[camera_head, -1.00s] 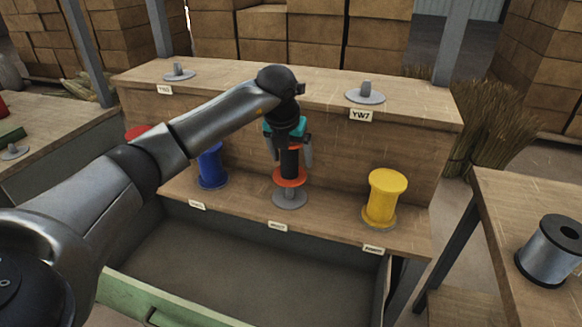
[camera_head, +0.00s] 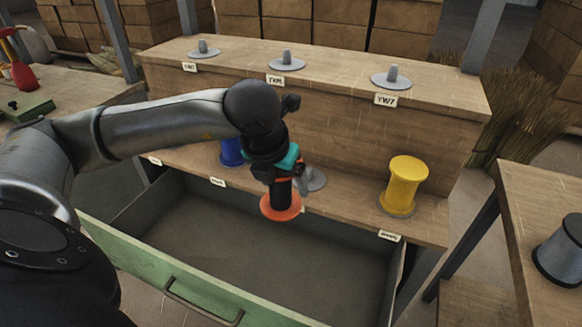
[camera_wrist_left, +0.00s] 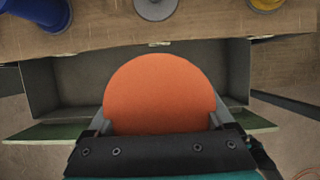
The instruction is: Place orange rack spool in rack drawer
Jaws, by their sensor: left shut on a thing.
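The orange spool (camera_head: 281,207) is held in my left gripper (camera_head: 281,188), which is shut on it. In the head view the spool hangs over the back part of the open drawer (camera_head: 205,292), in front of the rack's lower shelf. The wrist view shows the spool's round orange flange (camera_wrist_left: 160,95) between the two fingers, with the drawer's grey inside (camera_wrist_left: 85,80) beneath it. The drawer has a green front with a handle and looks empty where it shows. My right gripper is not in view.
A yellow spool (camera_head: 403,186) and a partly hidden blue spool (camera_head: 231,152) stand on the lower shelf. An empty grey holder (camera_head: 313,179) sits between them. Several holders stand on the top shelf. A side table (camera_head: 530,210) with a grey spool (camera_head: 560,250) is at right.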

